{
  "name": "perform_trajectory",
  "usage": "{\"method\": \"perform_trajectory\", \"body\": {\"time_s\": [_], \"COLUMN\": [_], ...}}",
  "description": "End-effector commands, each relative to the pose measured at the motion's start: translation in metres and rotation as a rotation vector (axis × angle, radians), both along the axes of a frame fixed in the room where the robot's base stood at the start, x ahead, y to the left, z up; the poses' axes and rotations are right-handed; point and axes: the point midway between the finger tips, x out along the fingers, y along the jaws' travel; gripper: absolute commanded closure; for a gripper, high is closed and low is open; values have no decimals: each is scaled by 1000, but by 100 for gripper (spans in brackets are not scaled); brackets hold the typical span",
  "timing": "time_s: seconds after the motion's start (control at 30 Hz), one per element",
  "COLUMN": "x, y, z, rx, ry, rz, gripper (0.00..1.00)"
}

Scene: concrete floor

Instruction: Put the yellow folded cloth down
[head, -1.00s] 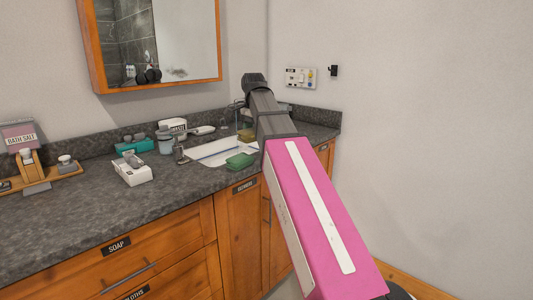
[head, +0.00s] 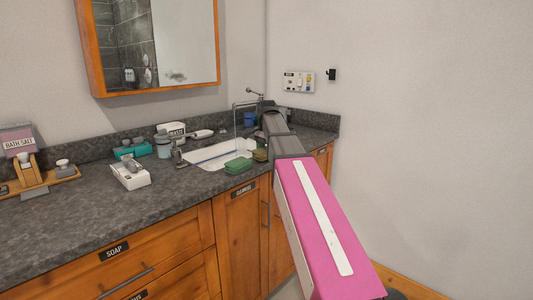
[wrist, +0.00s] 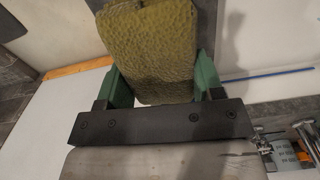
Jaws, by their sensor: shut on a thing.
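The yellow folded cloth (wrist: 150,45), olive-yellow and textured, fills the gap between the green fingers of my gripper (wrist: 160,78) in the wrist view. The gripper is shut on it. In the head view the cloth (head: 260,155) shows as a small olive patch at the right front of the sink, low by the counter. My arm hides most of the gripper there. I cannot tell whether the cloth touches the counter.
The grey counter (head: 75,220) holds a white sink (head: 208,154), a white box (head: 131,176), a teal item (head: 140,150) and a wooden stand (head: 35,178). The front left counter is clear.

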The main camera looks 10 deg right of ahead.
Motion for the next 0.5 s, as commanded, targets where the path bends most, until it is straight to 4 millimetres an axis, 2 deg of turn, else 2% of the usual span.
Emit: {"method": "perform_trajectory", "body": {"time_s": [0.07, 0.4, 0.43, 0.5], "x": [0, 0, 0, 0], "y": [0, 0, 0, 0], "z": [-6, -8, -8, -8], "rx": [-1, 0, 0, 0], "ry": [1, 0, 0, 0], "rz": [0, 0, 0, 0], "gripper": [58, 58, 32, 13]}}
